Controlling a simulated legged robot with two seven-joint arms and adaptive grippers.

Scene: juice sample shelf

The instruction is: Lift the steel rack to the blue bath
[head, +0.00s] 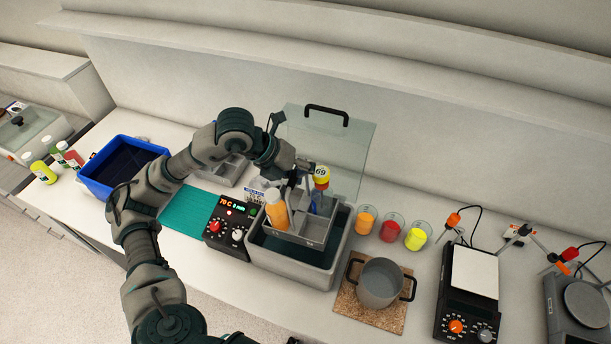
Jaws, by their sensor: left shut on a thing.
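The steel rack (315,232) is a grey compartmented carrier. The blue bath (92,186) stands at the left of the bench with dark liquid inside. My right gripper does not show.
A control box (228,226) reading 70 C adjoins the grey bath. A clear lid (350,150) stands behind it. Juice beakers (390,229) and a steel pot (380,283) are to the right. A teal mat (188,212) lies between the baths. Bottles (72,158) stand left of the blue bath.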

